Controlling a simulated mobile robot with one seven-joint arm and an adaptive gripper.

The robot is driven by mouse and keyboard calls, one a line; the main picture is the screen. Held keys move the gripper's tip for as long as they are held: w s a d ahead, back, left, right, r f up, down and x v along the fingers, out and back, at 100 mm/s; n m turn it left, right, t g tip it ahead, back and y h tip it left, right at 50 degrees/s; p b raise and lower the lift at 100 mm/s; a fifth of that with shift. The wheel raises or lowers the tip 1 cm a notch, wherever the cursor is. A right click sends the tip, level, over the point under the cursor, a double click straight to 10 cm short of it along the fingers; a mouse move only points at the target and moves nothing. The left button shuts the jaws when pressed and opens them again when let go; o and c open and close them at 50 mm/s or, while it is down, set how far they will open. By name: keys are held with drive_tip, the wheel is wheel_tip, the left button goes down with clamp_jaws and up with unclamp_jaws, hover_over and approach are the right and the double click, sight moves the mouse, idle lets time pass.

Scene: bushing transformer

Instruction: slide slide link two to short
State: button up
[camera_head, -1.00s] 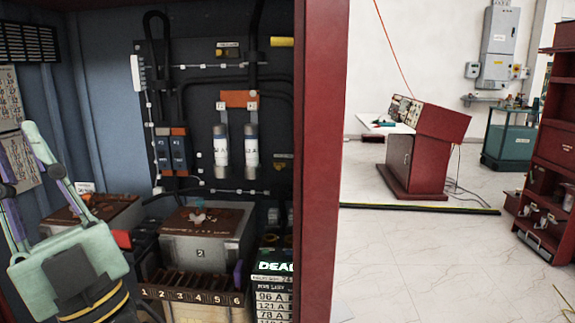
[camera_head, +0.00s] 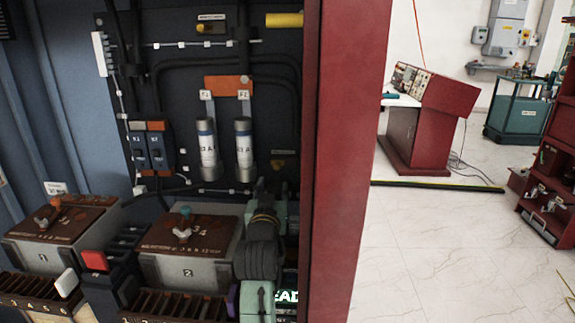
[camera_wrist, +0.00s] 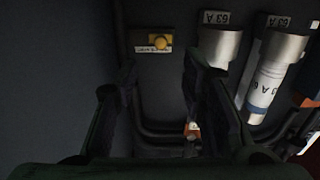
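My gripper (camera_head: 270,190) is at the right side of the cabinet in the head view, to the right of the box marked 2 (camera_head: 200,268). In the wrist view its two dark fingers (camera_wrist: 160,90) are apart with nothing seen between them. Box 2 has a brown top with a pale wing-nut-like piece (camera_head: 182,232) and a blue-green knob (camera_head: 185,211). A slotted block (camera_head: 175,303) stands in front of it, partly cut off by the frame. I cannot tell which part is slide link two.
Two fuse cylinders (camera_head: 206,145) stand on the dark back panel. A yellow knob on a plate (camera_wrist: 160,42) is ahead in the wrist view. A similar box (camera_head: 60,225) is at left. The red cabinet post (camera_head: 340,160) is close to my arm. Open floor lies right.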

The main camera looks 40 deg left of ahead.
sight(277, 168)
drive_tip(key=p+x, duration=0.1)
drive_tip(key=x, duration=0.3)
drive_tip(key=p+x, duration=0.2)
drive_tip(key=x, duration=0.3)
drive_tip(key=shift+a+r, duration=0.15)
drive_tip(key=shift+r, duration=0.05)
drive_tip(key=shift+w+a+f, duration=0.1)
drive_tip(key=shift+w+a, duration=0.2)
drive_tip(key=shift+w, duration=0.3)
drive_tip(key=shift+c, duration=0.3)
clamp_jaws()
